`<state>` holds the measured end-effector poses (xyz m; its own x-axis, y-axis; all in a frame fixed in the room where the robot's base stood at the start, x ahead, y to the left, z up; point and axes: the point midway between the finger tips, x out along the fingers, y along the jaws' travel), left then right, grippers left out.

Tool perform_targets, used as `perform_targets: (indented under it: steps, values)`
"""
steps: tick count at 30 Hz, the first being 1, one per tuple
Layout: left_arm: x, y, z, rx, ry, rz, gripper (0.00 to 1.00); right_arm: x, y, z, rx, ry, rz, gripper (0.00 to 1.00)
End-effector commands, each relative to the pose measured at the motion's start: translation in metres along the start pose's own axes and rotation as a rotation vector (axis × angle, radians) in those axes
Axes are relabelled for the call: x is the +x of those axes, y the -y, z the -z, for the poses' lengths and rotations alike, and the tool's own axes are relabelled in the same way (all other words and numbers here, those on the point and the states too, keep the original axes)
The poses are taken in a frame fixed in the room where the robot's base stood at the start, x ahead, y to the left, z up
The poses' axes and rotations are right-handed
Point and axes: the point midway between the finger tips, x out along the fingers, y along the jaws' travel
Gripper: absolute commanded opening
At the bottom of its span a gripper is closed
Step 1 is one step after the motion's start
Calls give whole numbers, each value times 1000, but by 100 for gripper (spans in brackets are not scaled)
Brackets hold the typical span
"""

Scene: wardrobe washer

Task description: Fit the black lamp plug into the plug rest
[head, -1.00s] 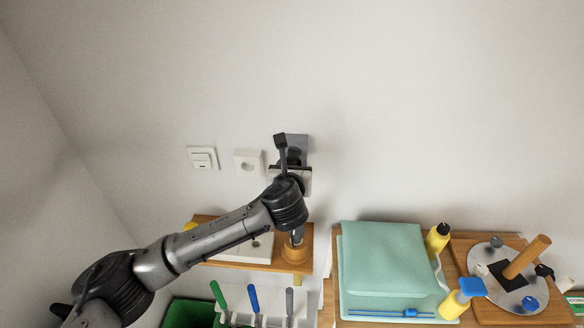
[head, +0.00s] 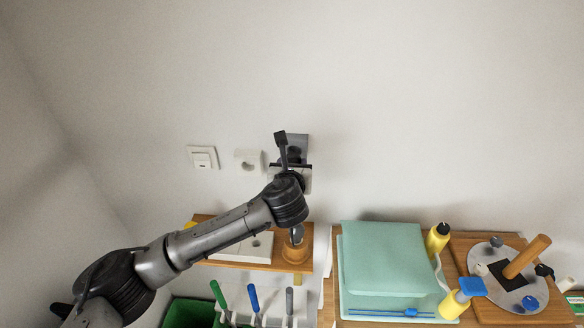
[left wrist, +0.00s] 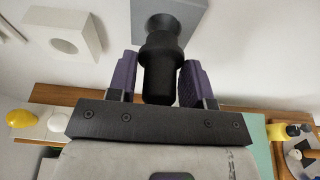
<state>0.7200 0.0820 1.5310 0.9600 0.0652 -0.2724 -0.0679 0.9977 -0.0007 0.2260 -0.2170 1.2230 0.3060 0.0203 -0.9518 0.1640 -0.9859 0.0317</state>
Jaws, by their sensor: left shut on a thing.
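The black lamp plug (left wrist: 161,66) is between the purple fingers of my left gripper (left wrist: 158,80) in the left wrist view, and the gripper is shut on it. The grey block that looks like the plug rest (left wrist: 188,8) is straight beyond the plug, with a dark round recess behind the plug's far end. I cannot tell whether the plug's tip is inside the recess. In the head view, the grey plug rest (head: 302,142) is on the wall, partly hidden by my left gripper (head: 292,163). My right gripper is not in view.
A white socket (head: 248,162) and a light switch (head: 202,157) are on the wall to the left. Below is a wooden shelf (head: 233,265) with a round wooden holder (head: 297,253). A teal folded stack (head: 382,258) and yellow bottles (head: 437,238) stand at right.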

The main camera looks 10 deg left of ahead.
Motion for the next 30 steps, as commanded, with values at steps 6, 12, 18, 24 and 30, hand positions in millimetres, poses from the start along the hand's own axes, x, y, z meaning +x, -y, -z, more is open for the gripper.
perform_targets:
  steps: [6, 12, 18, 24, 30]
  values:
    - [5, 1, -2, 0, 1, 1, 23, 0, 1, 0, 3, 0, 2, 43]
    - [10, 1, -3, 0, 1, 1, 23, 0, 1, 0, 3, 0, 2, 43]
    - [14, 0, -4, 0, 0, 0, 23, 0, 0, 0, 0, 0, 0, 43]
    - [19, 0, -6, 0, 0, 0, 23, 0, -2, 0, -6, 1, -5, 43]
    - [23, 0, -7, 0, 1, 1, 23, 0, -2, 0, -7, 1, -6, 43]
